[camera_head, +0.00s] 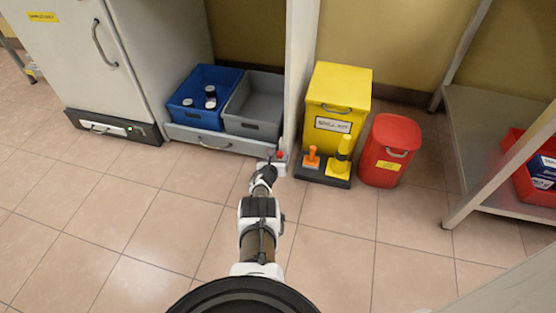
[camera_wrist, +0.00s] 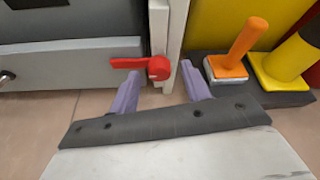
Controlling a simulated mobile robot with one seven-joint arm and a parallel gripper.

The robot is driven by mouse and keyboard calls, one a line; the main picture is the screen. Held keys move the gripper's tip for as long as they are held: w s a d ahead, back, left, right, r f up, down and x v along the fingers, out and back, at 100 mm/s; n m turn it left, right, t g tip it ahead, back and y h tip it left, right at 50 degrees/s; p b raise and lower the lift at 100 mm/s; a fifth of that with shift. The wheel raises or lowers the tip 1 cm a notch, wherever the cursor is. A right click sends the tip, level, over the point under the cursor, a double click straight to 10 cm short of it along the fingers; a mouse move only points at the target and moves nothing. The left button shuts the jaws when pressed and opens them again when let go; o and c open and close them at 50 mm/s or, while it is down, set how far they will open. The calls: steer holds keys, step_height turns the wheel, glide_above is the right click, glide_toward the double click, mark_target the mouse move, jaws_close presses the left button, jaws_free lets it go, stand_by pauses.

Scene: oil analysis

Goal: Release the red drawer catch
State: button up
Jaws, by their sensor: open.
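In the head view the catch is a small red spot (camera_head: 281,155) beside the drawer (camera_head: 213,141), which looks closed. My gripper (camera_wrist: 160,72) is open, its two purple fingers spread, one below the lever and the other right of the hub. In the head view my gripper (camera_head: 275,164) is low, near the catch, partly hidden by my wrist.
A blue bin (camera_head: 190,78) with several dark jars and a grey bin (camera_head: 255,98) sit above the drawer. A pale post (camera_head: 297,70) stands right of it. Close by are a yellow bin (camera_head: 335,90), orange and yellow handled tools, and a red bin (camera_head: 392,140). Front floor is clear.

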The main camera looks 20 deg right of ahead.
steer(key=c, duration=1)
steer(key=shift+s+d+m, duration=0.1)
steer(key=shift+d+m, duration=0.05)
steer(key=shift+m, duration=0.15)
steer(key=shift+m+y, duration=0.3)
steer(key=o, duration=1)
steer(key=shift+p, duration=0.4)
